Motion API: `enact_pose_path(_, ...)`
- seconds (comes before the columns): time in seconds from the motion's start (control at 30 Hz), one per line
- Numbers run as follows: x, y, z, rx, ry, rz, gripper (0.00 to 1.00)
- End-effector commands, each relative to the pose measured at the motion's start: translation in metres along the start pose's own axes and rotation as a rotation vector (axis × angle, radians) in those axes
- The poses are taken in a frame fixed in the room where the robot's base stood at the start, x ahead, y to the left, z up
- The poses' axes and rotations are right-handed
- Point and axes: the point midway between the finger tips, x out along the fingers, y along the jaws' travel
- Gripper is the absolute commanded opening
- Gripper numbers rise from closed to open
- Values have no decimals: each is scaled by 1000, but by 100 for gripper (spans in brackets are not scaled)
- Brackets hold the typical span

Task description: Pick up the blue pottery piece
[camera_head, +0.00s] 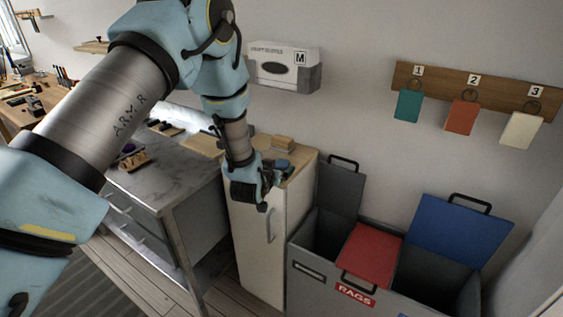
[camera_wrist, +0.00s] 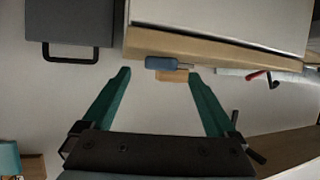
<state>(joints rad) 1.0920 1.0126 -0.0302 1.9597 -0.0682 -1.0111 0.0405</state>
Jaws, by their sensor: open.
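A small blue piece (camera_wrist: 161,63) with a grey part at one end shows in the wrist view, at the wooden top, beyond and between my fingertips. In the head view a blue-grey piece (camera_head: 283,164) lies on the wooden top of the white cabinet, just right of my gripper (camera_head: 263,188). My gripper (camera_wrist: 158,72) also shows in the wrist view, with its two teal fingers spread wide and nothing between them. The piece appears apart from the fingers. Its exact shape is partly hidden by my gripper in the head view.
A wooden block (camera_head: 283,143) sits behind the piece. The white cabinet (camera_head: 262,255) stands between a metal-topped workbench (camera_head: 165,187) and a grey bin unit (camera_head: 325,283) with red and blue lids. A white box (camera_head: 283,66) hangs on the wall above.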

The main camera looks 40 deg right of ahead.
Motion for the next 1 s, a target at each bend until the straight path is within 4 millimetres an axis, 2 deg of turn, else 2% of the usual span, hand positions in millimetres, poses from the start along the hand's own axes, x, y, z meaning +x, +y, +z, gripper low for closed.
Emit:
enact_pose_path(0.03, 5, -1, -6, 0, -1, 0, 93)
enact_pose_path(0.2, 26, -1, -4, 0, 0, 0, 93)
enact_pose_path(0.53, 32, -1, -2, 0, -1, 0, 92)
enact_pose_path(1.0, 32, -1, -2, 0, -1, 0, 39)
